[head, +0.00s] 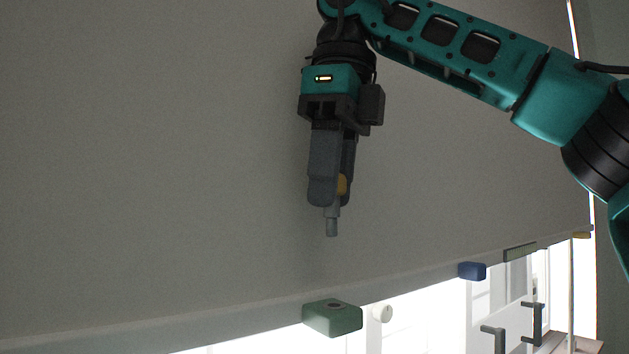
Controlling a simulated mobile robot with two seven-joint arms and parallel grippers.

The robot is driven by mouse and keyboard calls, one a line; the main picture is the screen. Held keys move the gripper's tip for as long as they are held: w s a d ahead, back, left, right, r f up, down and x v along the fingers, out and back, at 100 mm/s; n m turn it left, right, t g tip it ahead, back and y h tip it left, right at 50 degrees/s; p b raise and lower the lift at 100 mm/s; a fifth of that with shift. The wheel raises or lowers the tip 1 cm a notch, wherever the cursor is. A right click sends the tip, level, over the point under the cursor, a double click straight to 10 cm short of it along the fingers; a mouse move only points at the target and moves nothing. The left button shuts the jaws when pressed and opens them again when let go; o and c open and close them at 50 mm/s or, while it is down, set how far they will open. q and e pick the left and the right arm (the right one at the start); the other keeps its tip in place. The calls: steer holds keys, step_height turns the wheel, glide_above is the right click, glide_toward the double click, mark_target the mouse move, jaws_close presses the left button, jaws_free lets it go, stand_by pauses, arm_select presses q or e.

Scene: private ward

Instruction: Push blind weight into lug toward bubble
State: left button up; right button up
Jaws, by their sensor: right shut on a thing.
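My right gripper (328,190) points down in front of the large grey blind and is shut on a slim grey pin (331,226). The pin looks like the blind weight; its stepped lower end sticks out below the fingers. I cannot tell for sure which thing is the bubble; a greenish bar (520,252) is further right.
The grey blind (160,150) fills most of the view. A blue block (471,271) and a small yellow piece (582,235) are further right along the lower edge. Dark handles (536,322) show at lower right.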

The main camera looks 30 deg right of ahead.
mark_target(334, 211)
steer(key=shift+s, duration=0.3)
steer(key=shift+f+b, duration=1.45)
steer(key=shift+f, duration=0.25)
steer(key=shift+f+b, duration=0.8)
steer(key=shift+f, duration=0.25)
arm_select(q)
steer(key=f, duration=0.4)
steer(key=shift+s+f, duration=0.25)
steer(key=shift+f, duration=0.15)
steer(key=shift+s+f, duration=0.1)
steer(key=shift+s, duration=0.1)
steer(key=shift+f, duration=0.15)
arm_select(e)
steer(key=shift+f, duration=0.2)
arm_select(q)
steer(key=shift+f+b, duration=0.2)
steer(key=shift+b, duration=0.2)
arm_select(e)
steer(key=shift+f, duration=0.35)
arm_select(q)
steer(key=shift+f+b, duration=0.4)
steer(key=shift+b, duration=0.05)
arm_select(e)
steer(key=shift+f, duration=0.65)
